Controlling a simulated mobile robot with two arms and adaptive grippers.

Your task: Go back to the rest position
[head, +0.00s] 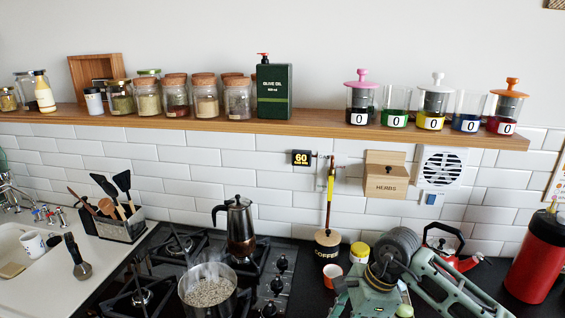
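My green and grey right arm (440,277) reaches in from the lower right over the dark worktop. Its folded end, with a green part (370,297), is at the bottom edge, right of the hob. I cannot make out fingertips there or whether that gripper is open or shut. My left gripper and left arm are not in view. A moka pot (239,228) stands upright on the back right of the black gas hob (177,262). A steaming pot (208,294) of pale contents stands in front of it. No gripper touches either.
The sink (25,262) and utensil rack (113,225) are at left. A coffee jar (327,246), yellow-lidded jar (359,252), red kettle (463,262) and red canister (540,258) stand near my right arm. The wooden shelf (330,122) holds jars and number-labelled cups.

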